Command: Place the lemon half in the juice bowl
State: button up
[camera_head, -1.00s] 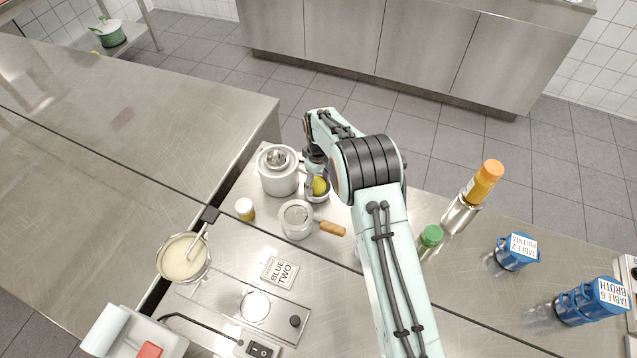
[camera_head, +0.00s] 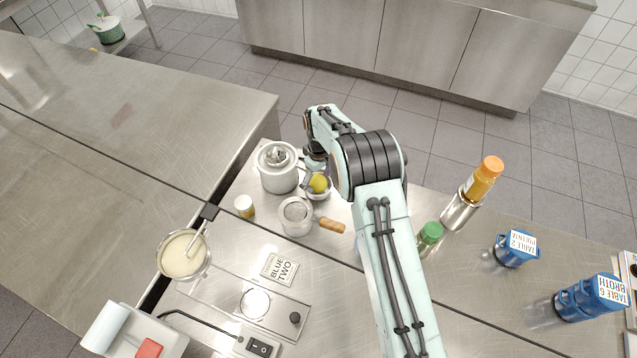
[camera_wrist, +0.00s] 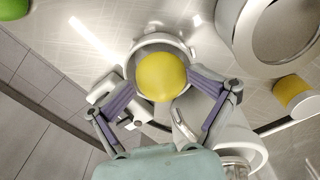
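In the wrist view the lemon half (camera_wrist: 161,77) lies inside the outline of the bowl rim (camera_wrist: 158,40). My gripper (camera_head: 316,178) is low at the bowl, partly hidden by my arm. In the wrist view my gripper's fingers (camera_wrist: 161,84) flank the lemon half on both sides, close to it, and look spread. Whether the lemon half rests on the bowl's bottom is hidden.
A strainer with a wooden handle (camera_head: 297,214) and a small yellow-labelled jar (camera_head: 245,206) are nearer the front. A green-capped bottle (camera_head: 430,233) stands right of my arm. The counter's far edge is just behind the bowl.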

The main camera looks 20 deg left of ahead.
aim_at(318, 179)
notch_tip(318, 179, up, 11)
jog(key=shift+r, duration=0.2)
jog(key=s+d+r+m, duration=0.35)
jog(key=d+r, duration=0.25)
jog(key=d, duration=0.2)
jog(key=s+d+r+m, duration=0.3)
jog(key=s+d+r, duration=0.25)
jog(key=d, duration=0.35)
jog(key=s+d+m, duration=0.3)
jog(key=s+d, duration=0.1)
jog(key=s, duration=0.5)
jog(key=s+d+m, duration=0.3)
jog(key=s+d, duration=0.2)
jog(key=s, duration=0.5)
jog(key=shift+f+y, duration=0.4)
jog(key=shift+f, duration=0.05)
